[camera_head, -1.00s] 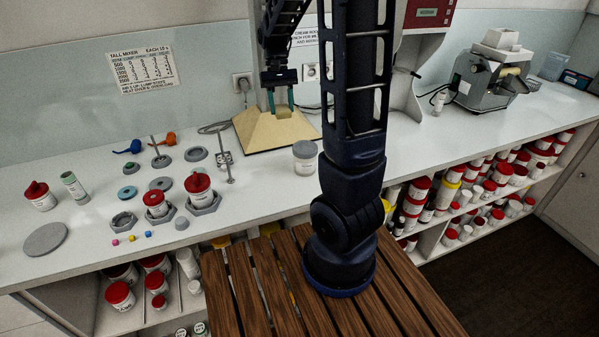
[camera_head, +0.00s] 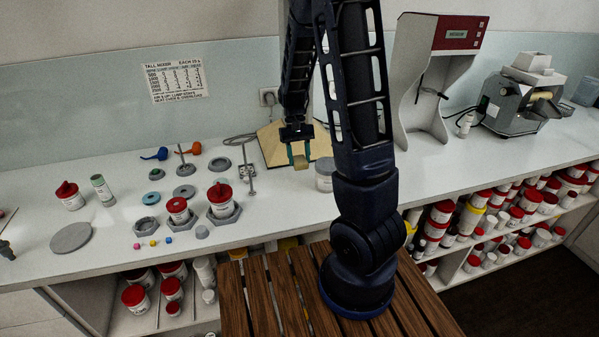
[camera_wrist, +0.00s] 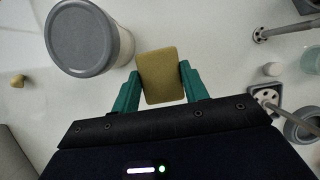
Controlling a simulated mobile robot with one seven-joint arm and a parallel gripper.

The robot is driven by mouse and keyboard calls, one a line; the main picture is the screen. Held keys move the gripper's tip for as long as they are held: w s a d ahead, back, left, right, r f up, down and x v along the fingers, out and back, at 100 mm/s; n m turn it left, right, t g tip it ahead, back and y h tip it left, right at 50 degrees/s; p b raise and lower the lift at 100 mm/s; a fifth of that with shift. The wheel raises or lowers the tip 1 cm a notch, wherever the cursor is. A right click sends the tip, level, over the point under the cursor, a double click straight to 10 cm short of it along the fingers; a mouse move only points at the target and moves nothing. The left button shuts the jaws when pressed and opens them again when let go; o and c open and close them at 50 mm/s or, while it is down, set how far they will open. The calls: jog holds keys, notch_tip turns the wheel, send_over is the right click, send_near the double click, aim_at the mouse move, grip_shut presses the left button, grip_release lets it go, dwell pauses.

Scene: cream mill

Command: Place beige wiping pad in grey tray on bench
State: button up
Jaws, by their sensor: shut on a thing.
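My gripper (camera_head: 299,155) is shut on the beige wiping pad (camera_head: 300,163), held above the bench in front of the pale wooden wedge-shaped block (camera_head: 273,139). In the wrist view the pad (camera_wrist: 160,75) sits between the two green fingers, clear of the lidded jar. A flat round grey piece (camera_head: 72,237) lies on the left part of the bench (camera_head: 110,262); I cannot tell from its shape whether it is the grey tray. No other clear tray shows.
A grey-lidded white jar (camera_head: 324,176) stands close to the right of my gripper. To the left are a thin stand (camera_head: 251,180), red-lidded pots (camera_head: 222,198) and several small parts. The bench's front left edge is mostly clear. A grey machine (camera_head: 515,100) stands at right.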

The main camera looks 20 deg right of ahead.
aim_at(300, 182)
jog(key=shift+f, duration=3.15)
jog(key=shift+f, duration=0.15)
jog(key=o, duration=1)
